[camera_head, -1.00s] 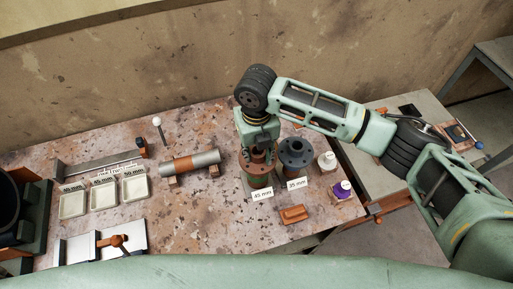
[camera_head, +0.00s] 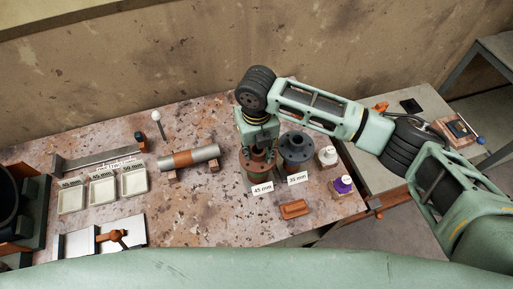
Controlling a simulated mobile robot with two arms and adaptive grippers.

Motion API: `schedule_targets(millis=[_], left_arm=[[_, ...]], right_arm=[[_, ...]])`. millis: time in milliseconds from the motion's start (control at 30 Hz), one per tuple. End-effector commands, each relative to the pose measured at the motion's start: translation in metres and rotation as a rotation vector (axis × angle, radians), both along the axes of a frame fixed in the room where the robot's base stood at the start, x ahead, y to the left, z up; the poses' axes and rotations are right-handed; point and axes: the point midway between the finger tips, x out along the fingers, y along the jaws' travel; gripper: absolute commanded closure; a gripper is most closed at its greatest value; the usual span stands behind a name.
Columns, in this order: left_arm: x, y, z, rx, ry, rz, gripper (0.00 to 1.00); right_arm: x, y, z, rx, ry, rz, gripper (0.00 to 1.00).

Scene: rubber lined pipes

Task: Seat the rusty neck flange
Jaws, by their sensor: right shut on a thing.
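The rusty neck flange (camera_head: 259,164) is a brown-red piece at the 45 mm place, upright below my right gripper (camera_head: 260,148). My right gripper points down from above and is shut on it. A dull green and rusty body (camera_head: 257,181) shows under the flange, behind the 45 mm label (camera_head: 262,188). The gripper hides the flange's top, and I cannot tell whether the flange is fully down on what is below. A dark grey flange (camera_head: 297,148) stands just to the right, behind the 35 mm label (camera_head: 298,179). My left gripper is not in view.
A pipe with a rusty band (camera_head: 190,157) lies on blocks to the left. Several white trays (camera_head: 103,192) stand further left. A small orange-brown tray (camera_head: 294,209) lies in front, and white (camera_head: 327,157) and purple-topped (camera_head: 342,185) containers stand right. The table's middle front is clear.

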Motion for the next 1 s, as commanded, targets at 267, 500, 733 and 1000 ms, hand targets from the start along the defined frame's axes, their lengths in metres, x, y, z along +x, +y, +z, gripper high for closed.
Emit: schedule_targets(millis=[267,500,733,1000], left_arm=[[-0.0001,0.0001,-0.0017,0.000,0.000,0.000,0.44],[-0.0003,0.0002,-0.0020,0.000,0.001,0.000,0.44],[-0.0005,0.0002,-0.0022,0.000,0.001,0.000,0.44],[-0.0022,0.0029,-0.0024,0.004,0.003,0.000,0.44]], right_arm=[[0.0004,0.0005,-0.0037,0.001,-0.001,0.000,1.00],[0.0004,0.0005,-0.0051,0.001,-0.001,0.000,0.60],[0.0001,0.0002,-0.0054,0.000,-0.001,0.000,0.48],[0.0000,-0.0001,-0.0026,0.000,0.000,0.000,0.48]])
